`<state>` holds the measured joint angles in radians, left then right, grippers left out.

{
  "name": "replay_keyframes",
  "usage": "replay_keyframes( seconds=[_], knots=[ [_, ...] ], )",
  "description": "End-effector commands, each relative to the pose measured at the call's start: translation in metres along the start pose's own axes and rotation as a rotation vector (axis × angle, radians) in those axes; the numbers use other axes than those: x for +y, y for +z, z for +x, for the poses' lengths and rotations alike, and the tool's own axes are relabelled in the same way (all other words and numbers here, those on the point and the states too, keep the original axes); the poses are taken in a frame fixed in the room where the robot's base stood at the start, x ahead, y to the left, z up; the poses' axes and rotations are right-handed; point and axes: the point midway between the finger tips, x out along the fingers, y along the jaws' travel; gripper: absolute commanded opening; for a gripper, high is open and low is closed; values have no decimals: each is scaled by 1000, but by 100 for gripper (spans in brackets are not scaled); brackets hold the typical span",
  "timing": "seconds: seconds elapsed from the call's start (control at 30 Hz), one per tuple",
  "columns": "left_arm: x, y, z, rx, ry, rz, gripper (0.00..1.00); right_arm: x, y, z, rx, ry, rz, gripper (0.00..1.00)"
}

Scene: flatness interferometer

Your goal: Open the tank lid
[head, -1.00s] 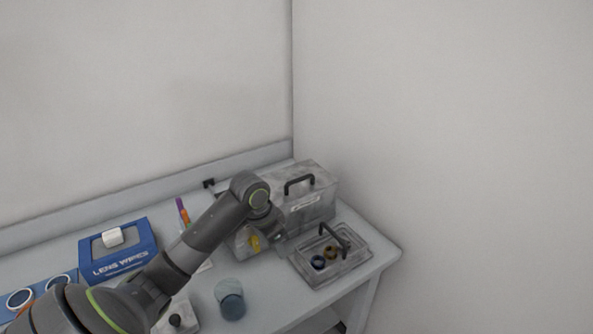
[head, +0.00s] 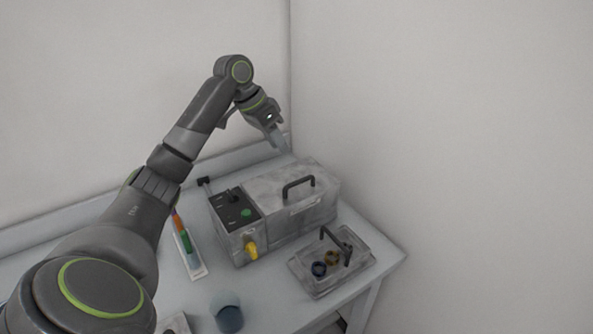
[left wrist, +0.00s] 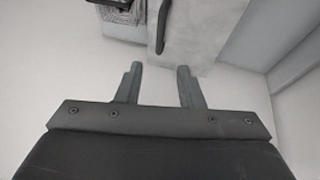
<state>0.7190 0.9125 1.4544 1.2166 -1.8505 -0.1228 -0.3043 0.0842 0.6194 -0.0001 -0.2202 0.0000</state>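The tank (head: 285,222) is a grey metal box at the back right of the bench. Its lid (head: 270,187) lies flat and closed on top, with a black arched handle (head: 299,187). My left gripper (head: 281,146) is raised above and behind the tank, apart from the lid. In the left wrist view its two fingers (left wrist: 157,80) stand apart with nothing between them. That view also shows the black handle (left wrist: 162,28) and part of the pale lid (left wrist: 195,35) beyond the fingertips. My right gripper is not in view.
The tank's control panel (head: 236,209) has a green button and a yellow tap (head: 252,250) below it. A clear tray (head: 334,275) with rings and a black handle stands in front right. Walls close in behind and right.

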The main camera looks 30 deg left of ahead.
Motion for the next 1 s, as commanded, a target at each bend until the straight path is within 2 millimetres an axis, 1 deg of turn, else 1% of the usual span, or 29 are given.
replay_keyframes(
  seconds=[0.03,0.3,0.5,0.6,0.7,0.97,1.0],
  knots=[
    [2,-1,11,-2,6,0,34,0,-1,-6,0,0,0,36],
    [2,0,69,-2,4,-1,34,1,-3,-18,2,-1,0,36],
    [1,0,101,-1,3,-2,34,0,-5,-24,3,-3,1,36],
    [0,0,111,0,0,0,34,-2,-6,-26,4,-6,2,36],
    [0,0,116,-1,0,0,34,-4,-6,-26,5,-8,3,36],
    [0,0,117,0,-1,0,34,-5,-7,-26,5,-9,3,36],
    [0,0,117,0,-1,0,32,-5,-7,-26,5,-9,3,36]
  ],
)
